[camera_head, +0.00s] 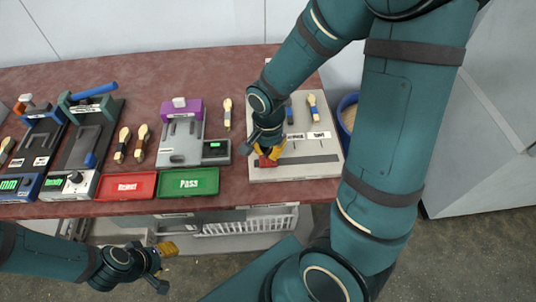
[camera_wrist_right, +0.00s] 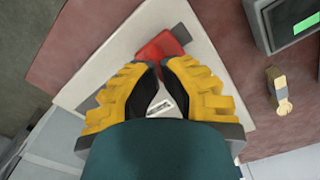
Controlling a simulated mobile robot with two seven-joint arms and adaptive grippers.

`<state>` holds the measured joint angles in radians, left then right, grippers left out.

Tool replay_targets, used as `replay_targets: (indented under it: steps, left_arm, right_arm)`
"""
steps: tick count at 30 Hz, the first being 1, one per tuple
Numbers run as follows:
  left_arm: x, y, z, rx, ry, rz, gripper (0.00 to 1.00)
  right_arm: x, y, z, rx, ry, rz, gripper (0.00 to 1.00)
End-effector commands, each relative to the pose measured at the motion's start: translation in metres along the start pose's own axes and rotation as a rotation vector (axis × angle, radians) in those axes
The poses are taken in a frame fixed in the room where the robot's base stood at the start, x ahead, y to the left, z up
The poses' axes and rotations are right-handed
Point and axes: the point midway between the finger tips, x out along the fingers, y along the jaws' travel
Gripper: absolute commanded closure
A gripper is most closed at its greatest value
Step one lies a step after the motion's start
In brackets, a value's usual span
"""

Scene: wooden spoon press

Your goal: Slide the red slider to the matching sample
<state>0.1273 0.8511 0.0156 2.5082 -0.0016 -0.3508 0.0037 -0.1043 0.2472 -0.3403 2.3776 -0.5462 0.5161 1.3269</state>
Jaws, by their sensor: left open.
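The red slider (camera_head: 264,162) sits at the left end of the dark slot in the white panel (camera_head: 300,174). It also shows in the right wrist view (camera_wrist_right: 163,44). My right gripper (camera_head: 270,152) is over it and partly hides it in the head view. In the wrist view its yellow fingers (camera_wrist_right: 160,66) come close together at the slider's near edge; whether they pinch it is unclear. Two spoon-like samples, one with a blue part (camera_head: 289,112) and one pale (camera_head: 313,108), lie above the slot, with labels below them. My left gripper (camera_head: 166,266) is open and empty, low in front of the table.
A green Pass tray (camera_head: 188,183) and a red Reject tray (camera_head: 126,186) lie at the table's front edge. More fixtures fill the left. A blue bin (camera_head: 347,106) is right of the table.

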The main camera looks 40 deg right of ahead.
Motion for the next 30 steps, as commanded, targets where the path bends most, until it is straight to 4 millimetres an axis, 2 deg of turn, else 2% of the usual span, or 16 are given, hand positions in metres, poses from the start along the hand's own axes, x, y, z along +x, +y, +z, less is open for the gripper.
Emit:
replay_targets:
  steps: [30]
  left_arm:
    - [-0.001,0.001,0.0,0.0,0.0,0.0,0.53]
  right_arm:
    - [0.0,0.032,-0.019,0.001,0.0,-0.001,1.0]
